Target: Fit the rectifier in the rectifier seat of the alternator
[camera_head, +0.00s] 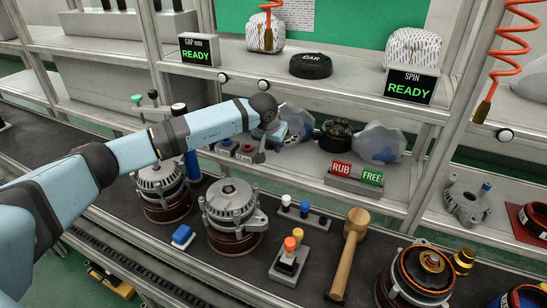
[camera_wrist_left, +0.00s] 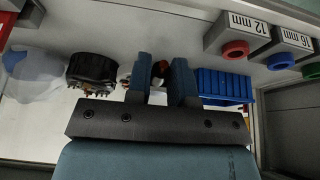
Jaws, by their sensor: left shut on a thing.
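My left gripper (camera_head: 268,143) reaches over the shelf and hides part of what lies behind it. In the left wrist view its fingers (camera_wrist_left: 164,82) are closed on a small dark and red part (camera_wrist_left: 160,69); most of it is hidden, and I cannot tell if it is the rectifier. One closed alternator (camera_head: 230,203) stands on the dark bench, with another (camera_head: 160,187) left of it. An open alternator (camera_head: 418,272) with a copper ring stands at the right front. I cannot make out the rectifier seat. My right gripper is not in view.
A black round part (camera_head: 338,133) sits on the shelf. A mallet (camera_head: 347,257) and a holder with orange and yellow knobs (camera_head: 288,262) are on the bench. RUB and FREE blocks (camera_head: 355,178) stand at the shelf edge. A blue bin (camera_wrist_left: 226,86) is beside the fingers.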

